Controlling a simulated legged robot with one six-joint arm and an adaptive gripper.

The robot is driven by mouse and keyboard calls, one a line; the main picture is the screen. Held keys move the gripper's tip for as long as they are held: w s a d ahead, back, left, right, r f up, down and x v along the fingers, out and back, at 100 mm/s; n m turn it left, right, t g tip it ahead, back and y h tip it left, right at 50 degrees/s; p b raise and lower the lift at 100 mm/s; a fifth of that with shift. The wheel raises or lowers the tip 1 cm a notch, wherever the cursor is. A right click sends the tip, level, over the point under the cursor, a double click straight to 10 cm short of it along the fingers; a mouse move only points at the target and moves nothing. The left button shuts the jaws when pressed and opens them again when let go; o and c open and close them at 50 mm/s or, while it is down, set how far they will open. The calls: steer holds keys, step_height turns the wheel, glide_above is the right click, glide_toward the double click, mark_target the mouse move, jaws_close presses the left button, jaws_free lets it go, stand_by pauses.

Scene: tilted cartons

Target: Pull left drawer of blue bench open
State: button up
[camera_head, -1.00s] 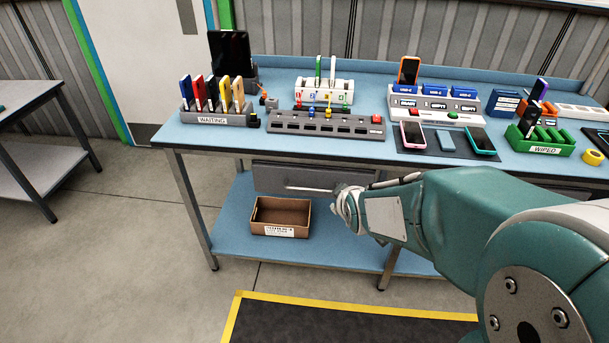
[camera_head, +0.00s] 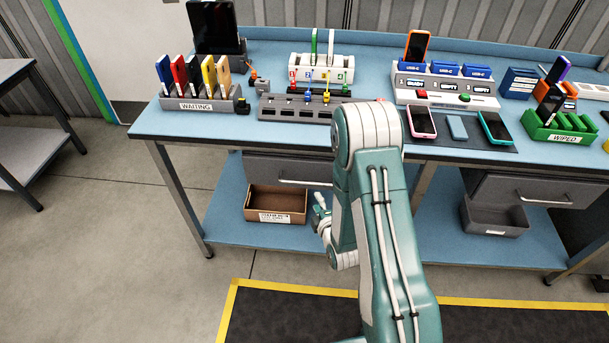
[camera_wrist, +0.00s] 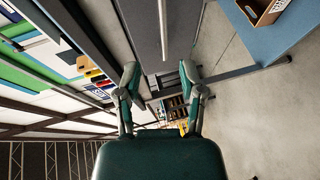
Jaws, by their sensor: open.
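The blue bench (camera_head: 290,70) stands ahead. Its grey left drawer (camera_head: 262,168) sits under the bench top and looks shut, its right part hidden behind my arm. The drawer's long bar handle (camera_head: 302,183) shows left of my arm. In the wrist view the drawer (camera_wrist: 140,22) appears turned sideways, with its handle (camera_wrist: 163,20) running down the picture. My gripper (camera_wrist: 160,76) is open and empty there, the handle lined up between its fingers but beyond the tips. In the head view my gripper (camera_head: 321,214) is low, below the handle and partly hidden by my arm.
A brown carton (camera_head: 275,204) sits on the lower shelf close to my gripper's left. A right drawer (camera_head: 535,192) and a grey bin (camera_head: 494,217) are at the right. Phone holders, including the WAITING rack (camera_head: 205,106), fill the bench top.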

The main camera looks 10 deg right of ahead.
mark_target(307, 182)
steer(key=x, duration=1.1)
steer(key=shift+f, duration=0.25)
steer(key=shift+s, duration=0.1)
jaws_close()
